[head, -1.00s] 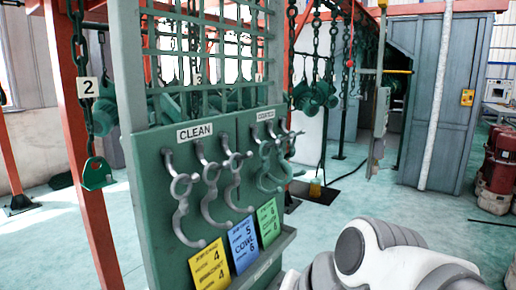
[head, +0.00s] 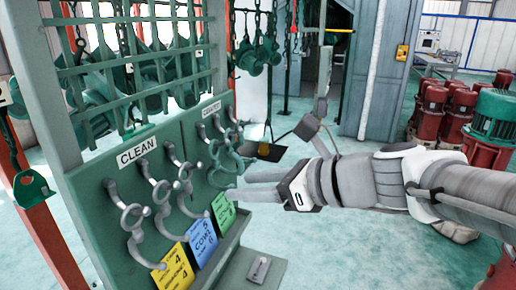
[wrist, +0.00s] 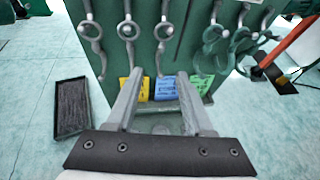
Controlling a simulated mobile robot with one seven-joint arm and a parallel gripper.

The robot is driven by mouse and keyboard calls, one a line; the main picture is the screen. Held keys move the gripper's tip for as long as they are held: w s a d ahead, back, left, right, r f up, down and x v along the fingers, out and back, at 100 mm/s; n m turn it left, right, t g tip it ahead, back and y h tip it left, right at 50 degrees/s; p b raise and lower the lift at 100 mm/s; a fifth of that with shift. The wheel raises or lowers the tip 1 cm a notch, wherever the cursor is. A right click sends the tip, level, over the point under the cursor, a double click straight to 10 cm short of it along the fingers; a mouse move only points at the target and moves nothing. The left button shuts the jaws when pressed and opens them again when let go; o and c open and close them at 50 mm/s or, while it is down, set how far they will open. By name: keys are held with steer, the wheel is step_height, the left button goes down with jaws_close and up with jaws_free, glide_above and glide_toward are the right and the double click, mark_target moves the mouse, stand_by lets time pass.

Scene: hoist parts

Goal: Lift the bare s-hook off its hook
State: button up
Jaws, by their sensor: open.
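Under the CLEAN label, bare grey s-hooks hang on grey hooks of the green board (head: 95,215): a left one (head: 135,238), a middle one (head: 162,212) and a right one (head: 187,198). In the wrist view they are the left (wrist: 97,50), middle (wrist: 128,42) and right (wrist: 162,42) ones. Green coated s-hooks (head: 226,165) hang under the COATED label, also at upper right in the wrist view (wrist: 215,45). My gripper (head: 239,186) is open and empty, right of the bare s-hooks. In the wrist view, the right bare s-hook's lower end appears between its fingertips (wrist: 160,76).
Yellow (head: 172,268), blue (head: 203,241) and green (head: 223,209) cards stand along the board's lower ledge. A lattice (head: 135,60) rises above. A green plate (head: 32,188) hangs at left. Floor in front is open.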

mark_target(190, 185)
steer(key=x, duration=1.1)
steer(key=b+x, duration=0.1)
steer(key=x, duration=0.5)
steer(key=shift+w+r, duration=0.15)
steer(key=shift+w, duration=0.2)
jaws_close()
